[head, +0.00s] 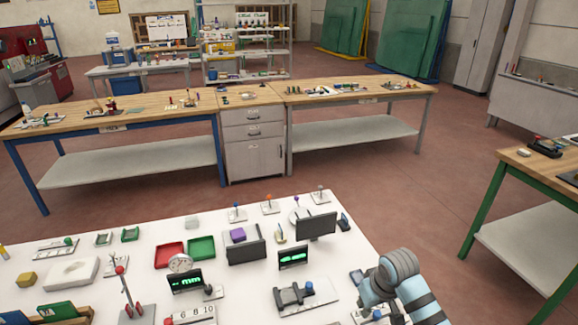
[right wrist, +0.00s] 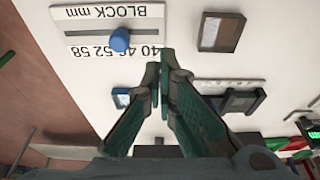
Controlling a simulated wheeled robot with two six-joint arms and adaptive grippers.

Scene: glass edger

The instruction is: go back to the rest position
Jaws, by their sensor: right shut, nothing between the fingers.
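My right gripper (right wrist: 160,78) is shut, with its two dark green fingers together and nothing between them. In the right wrist view it hangs above the white table top (right wrist: 165,120), apart from the objects around it. In the head view my right arm, blue-grey with dark bands, reaches over the table's right front corner. The gripper end there is partly cut off by the bottom edge. My left gripper is in neither view.
A scale marked "BLOCK mm" (right wrist: 108,12) with a blue knob (right wrist: 120,40), a brown-faced block (right wrist: 222,32) and a dark bracket (right wrist: 242,100) lie near the gripper. The white table also holds a red tray (head: 169,255), a green tray (head: 201,247) and small screens.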

